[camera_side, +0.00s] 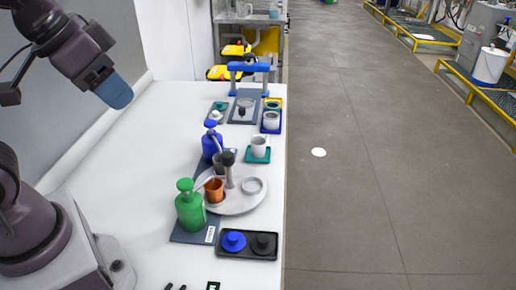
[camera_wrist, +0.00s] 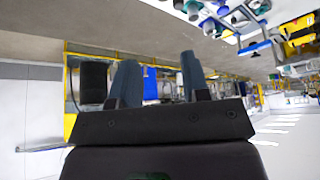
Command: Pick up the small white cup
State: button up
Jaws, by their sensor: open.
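A small white cup (camera_side: 259,146) stands upright on a teal square tray (camera_side: 257,158) near the table's right edge in the side view. A second whitish cup (camera_side: 271,118) stands farther back on a blue tray, and I cannot tell which one the task names. My gripper (camera_side: 117,94), with blue fingers, is raised at the upper left of the side view, well away from both cups. In the wrist view my gripper (camera_wrist: 160,80) has its two fingers apart with nothing between them. I cannot make out the cups clearly in the wrist view.
A round light tray (camera_side: 235,203) holds an orange cup (camera_side: 214,190), a grey upright tool and a white ring. Green (camera_side: 190,207) and blue (camera_side: 209,146) bottles stand beside it. A black tray (camera_side: 247,252) holds blue and black knobs. A blue-topped frame (camera_side: 249,67) stands behind.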

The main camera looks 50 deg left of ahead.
jog(key=o, duration=0.6)
jog(key=m+g+y, duration=0.4)
jog(key=m, duration=1.8)
send_near(258, 143)
jog(key=x, duration=0.8)
jog(key=shift+s+d+f, duration=0.2)
jog(key=shift+s+d, duration=0.2)
